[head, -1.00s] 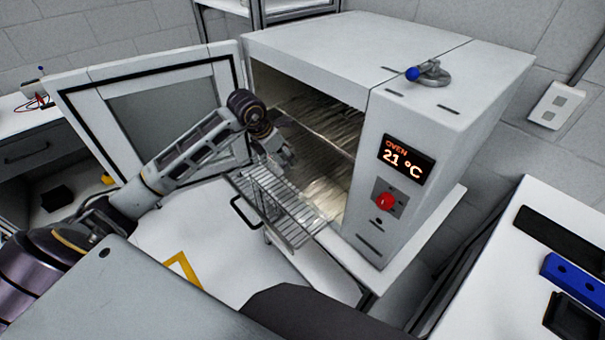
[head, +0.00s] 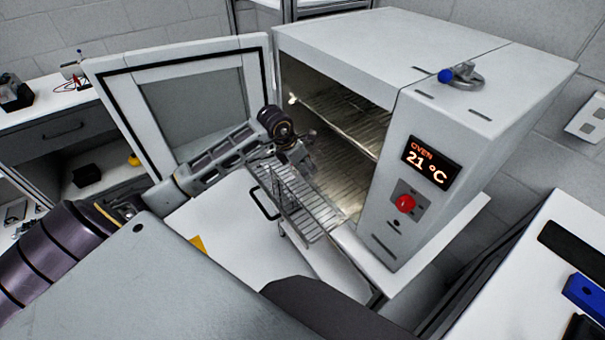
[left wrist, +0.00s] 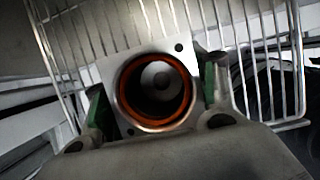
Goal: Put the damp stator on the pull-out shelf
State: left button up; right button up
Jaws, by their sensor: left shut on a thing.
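My left gripper (head: 302,165) is shut on the stator. The stator (left wrist: 127,77) shows in the left wrist view as a pale square flange with a round metal ring and orange-red windings around a dark bore. Green finger pads press on its two sides. The pull-out shelf (head: 318,215) is a wire rack sticking out of the open oven. My gripper is over its back left part, and the wires (left wrist: 265,60) show behind the stator in the wrist view. I cannot tell whether the stator touches the wires. My right gripper is not in view.
The oven (head: 440,80) reads 21 °C and has a red knob (head: 405,204). Its door (head: 110,90) stands open at left, close behind my left arm. A black handle (head: 263,206) is beside the shelf. A white bench (head: 510,270) is at right.

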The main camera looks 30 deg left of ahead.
pick_arm(q)
jog(key=shift+f, duration=0.1)
dwell(0.3)
jog(key=shift+f, duration=1.7)
jog(key=shift+f, duration=0.15)
jog(key=o, duration=1.4)
jog(key=shift+o, duration=0.5)
